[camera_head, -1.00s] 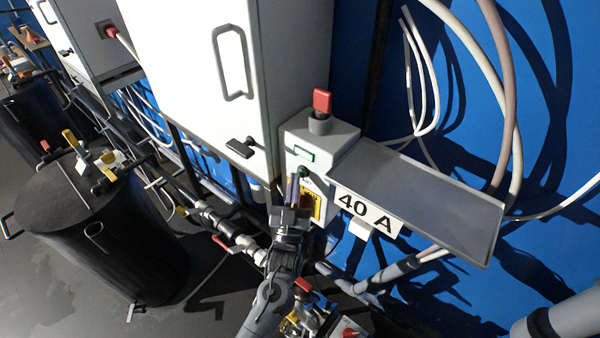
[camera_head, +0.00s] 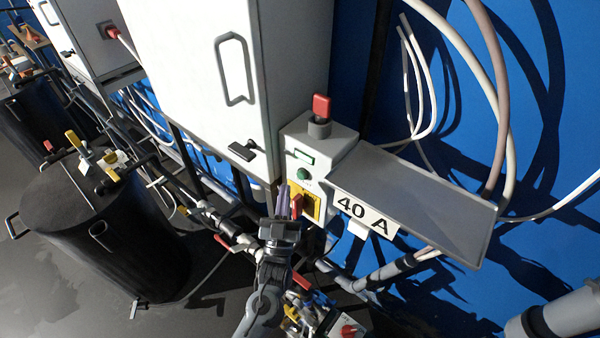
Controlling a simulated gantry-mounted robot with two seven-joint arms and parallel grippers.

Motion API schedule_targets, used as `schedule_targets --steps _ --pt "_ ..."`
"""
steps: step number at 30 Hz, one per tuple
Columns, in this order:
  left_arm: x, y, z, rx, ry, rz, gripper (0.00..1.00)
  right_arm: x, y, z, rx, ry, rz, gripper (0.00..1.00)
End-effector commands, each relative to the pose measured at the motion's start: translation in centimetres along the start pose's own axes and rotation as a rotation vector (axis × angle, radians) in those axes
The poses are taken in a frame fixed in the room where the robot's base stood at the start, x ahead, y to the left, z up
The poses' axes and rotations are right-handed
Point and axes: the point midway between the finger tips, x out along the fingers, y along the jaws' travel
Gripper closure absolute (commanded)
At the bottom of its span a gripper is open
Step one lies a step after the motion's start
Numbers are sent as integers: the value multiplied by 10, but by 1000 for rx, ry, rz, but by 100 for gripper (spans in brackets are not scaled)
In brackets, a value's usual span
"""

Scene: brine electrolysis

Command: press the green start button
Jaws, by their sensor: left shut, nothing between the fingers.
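The green start button (camera_head: 304,173) is a small round knob on the front of a white control box (camera_head: 335,146). It is in full view, below a small green-framed window (camera_head: 304,157) and above a yellow plate with a red rotary switch (camera_head: 297,205). My left gripper (camera_head: 283,202) is shut and empty, its fingertips pointing up the picture. The tips are below and left of the button and appear apart from it, beside the red switch. My right gripper is not in view; a grey cylindrical part shows at the lower right corner.
A red-topped switch (camera_head: 321,106) stands on the control box. A grey tray-like panel labelled 40 A (camera_head: 420,198) juts out to the right. A large white cabinet (camera_head: 195,75) with handles is at the upper left. Pipes with valves (camera_head: 240,243) run below, near a black tank (camera_head: 110,235).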

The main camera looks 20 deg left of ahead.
Motion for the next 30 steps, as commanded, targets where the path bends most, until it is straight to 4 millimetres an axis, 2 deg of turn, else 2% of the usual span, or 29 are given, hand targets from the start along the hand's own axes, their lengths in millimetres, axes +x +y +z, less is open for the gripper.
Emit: schedule_targets --steps 3,10,30 --pt "-7 -6 -7 2 -2 0 100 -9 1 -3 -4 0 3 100" --pt "-16 -12 -12 0 -1 0 100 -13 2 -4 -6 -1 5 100" --pt "-17 -12 -12 0 0 0 100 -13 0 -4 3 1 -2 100"
